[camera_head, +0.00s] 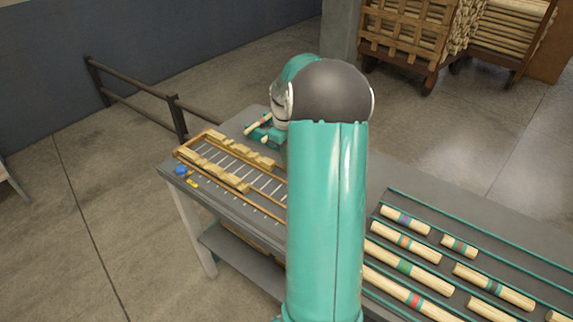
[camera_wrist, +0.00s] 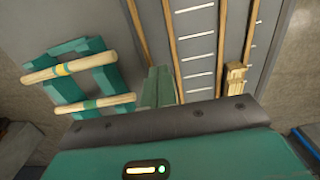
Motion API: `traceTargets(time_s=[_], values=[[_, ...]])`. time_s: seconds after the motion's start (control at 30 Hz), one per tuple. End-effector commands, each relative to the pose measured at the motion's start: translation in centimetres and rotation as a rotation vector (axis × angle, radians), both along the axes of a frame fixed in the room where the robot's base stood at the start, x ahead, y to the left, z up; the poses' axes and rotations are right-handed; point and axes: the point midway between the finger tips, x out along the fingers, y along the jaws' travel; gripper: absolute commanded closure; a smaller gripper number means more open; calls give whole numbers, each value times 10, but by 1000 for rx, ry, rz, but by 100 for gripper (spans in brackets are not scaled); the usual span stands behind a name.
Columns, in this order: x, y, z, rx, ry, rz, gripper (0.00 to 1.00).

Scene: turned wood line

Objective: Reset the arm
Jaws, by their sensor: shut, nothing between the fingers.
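My gripper (camera_wrist: 158,88) shows in the wrist view as two green fingers close together, shut and empty. It is above the grey table (camera_wrist: 150,18), between a green stand and a wood-railed rack. In the head view my raised teal arm hides the gripper. The stand also shows in the head view (camera_head: 266,136), partly behind my arm.
The wood-railed rack (camera_head: 262,211) with metal rods and several wooden blocks (camera_head: 228,178) lies on the table. Banded turned pieces (camera_head: 404,241) lie in rows at the right. A dark railing (camera_head: 140,95) stands behind. Loaded wooden carts (camera_head: 400,40) are at the back.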

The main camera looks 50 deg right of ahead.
Motion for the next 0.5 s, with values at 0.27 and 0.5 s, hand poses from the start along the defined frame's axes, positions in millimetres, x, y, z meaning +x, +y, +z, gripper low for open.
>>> traceTargets(time_s=[0.27, 0.5], values=[[0, 1, 34, 0, 0, 3, 100], [-1, 0, 35, 0, 0, 2, 100]])
